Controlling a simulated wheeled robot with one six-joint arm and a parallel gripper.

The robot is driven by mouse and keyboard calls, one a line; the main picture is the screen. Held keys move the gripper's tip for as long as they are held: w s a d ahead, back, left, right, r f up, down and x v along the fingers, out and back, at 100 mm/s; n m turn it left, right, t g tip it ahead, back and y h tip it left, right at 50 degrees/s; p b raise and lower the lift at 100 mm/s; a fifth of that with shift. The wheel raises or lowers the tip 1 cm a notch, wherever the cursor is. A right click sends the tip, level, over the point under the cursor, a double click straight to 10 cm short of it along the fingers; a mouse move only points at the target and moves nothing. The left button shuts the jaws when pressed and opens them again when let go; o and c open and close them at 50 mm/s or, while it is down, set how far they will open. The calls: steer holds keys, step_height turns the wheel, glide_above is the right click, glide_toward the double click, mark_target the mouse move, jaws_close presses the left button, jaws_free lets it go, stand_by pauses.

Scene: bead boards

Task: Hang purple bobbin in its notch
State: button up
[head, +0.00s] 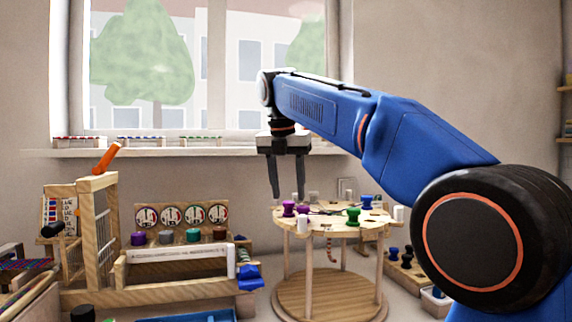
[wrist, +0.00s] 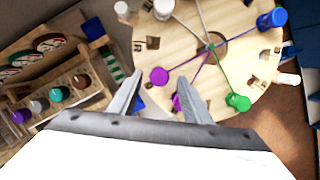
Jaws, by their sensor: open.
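Purple bobbin parts show at the near left edge of the round wooden board (head: 330,228). One purple end (head: 289,208) stands beside another purple piece (head: 303,210). In the wrist view a purple disc (wrist: 159,76) lies between my fingertips, and a second purple piece (wrist: 176,102) is closer, partly hidden by the right finger. I cannot tell whether these belong to one bobbin. My gripper (head: 287,196) is open and empty, pointing down over the board's left part. Another purple bobbin (head: 138,239) stands in the wooden rack at left. Notches line the board's rim.
Green (head: 353,216), blue (head: 367,202) and white (head: 398,213) bobbins sit around the board's rim, with threads running to its middle. The rack (head: 180,247) with round dials and a wooden loom frame (head: 97,230) stand left. Dark bobbins (head: 407,256) stand at right.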

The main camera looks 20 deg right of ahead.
steer(key=v, duration=0.7)
steer(key=shift+r, duration=0.35)
steer(key=shift+s+a, duration=0.1)
steer(key=shift+s, duration=0.15)
